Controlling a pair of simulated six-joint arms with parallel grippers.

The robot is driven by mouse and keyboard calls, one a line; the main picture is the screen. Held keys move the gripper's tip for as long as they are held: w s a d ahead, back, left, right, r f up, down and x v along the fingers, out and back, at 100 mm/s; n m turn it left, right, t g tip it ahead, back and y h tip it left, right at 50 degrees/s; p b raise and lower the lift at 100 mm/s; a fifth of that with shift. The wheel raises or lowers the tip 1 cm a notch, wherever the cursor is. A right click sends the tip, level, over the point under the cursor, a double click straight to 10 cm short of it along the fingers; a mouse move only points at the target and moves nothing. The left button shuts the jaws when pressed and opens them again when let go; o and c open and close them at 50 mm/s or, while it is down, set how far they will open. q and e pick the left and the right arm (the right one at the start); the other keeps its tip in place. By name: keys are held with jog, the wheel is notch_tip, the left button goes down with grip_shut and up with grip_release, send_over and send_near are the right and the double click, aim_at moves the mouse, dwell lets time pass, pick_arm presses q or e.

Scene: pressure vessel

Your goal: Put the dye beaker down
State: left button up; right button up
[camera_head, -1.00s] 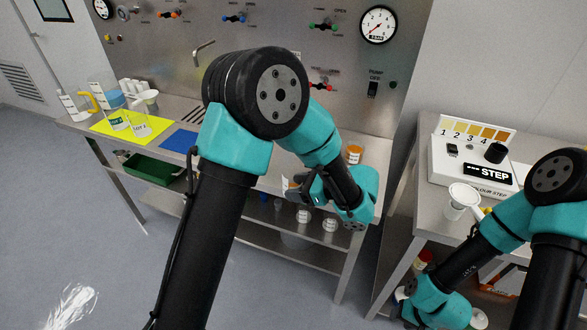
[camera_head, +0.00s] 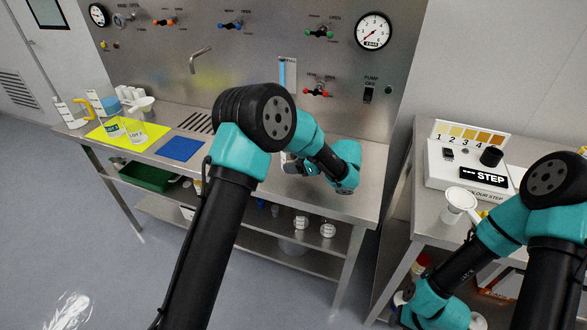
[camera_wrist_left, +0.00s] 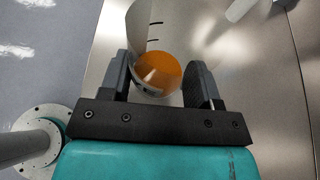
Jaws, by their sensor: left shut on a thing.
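The dye beaker (camera_wrist_left: 158,70), clear with dark graduation marks and orange liquid, is between the two black fingers of my left gripper (camera_wrist_left: 159,78) in the left wrist view. The fingers are shut on it. In the head view my left gripper (camera_head: 291,164) is over the right part of the steel bench (camera_head: 215,190), partly behind my own arm. The beaker is hidden or too small to make out there. Whether its base touches the bench cannot be told. My right arm is at the lower right, and its fingers do not show.
A yellow mat (camera_head: 155,140) with labelled beakers and a blue mat (camera_head: 181,149) lie on the bench's left part. A steel panel with valves and a gauge (camera_head: 373,31) stands behind. On the right table are a colour step box (camera_head: 465,180) and a white cup (camera_head: 460,202).

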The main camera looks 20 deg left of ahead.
pick_arm(q)
jog(key=shift+w, duration=0.15)
jog(key=shift+w+a, duration=0.1)
jog(key=shift+w, duration=0.1)
jog(key=shift+w+f, duration=0.2)
jog(key=shift+f, duration=1.6)
jog(key=shift+f, duration=0.15)
jog(key=o, duration=0.9)
jog(key=shift+r, duration=0.25)
jog(key=v, duration=1.2)
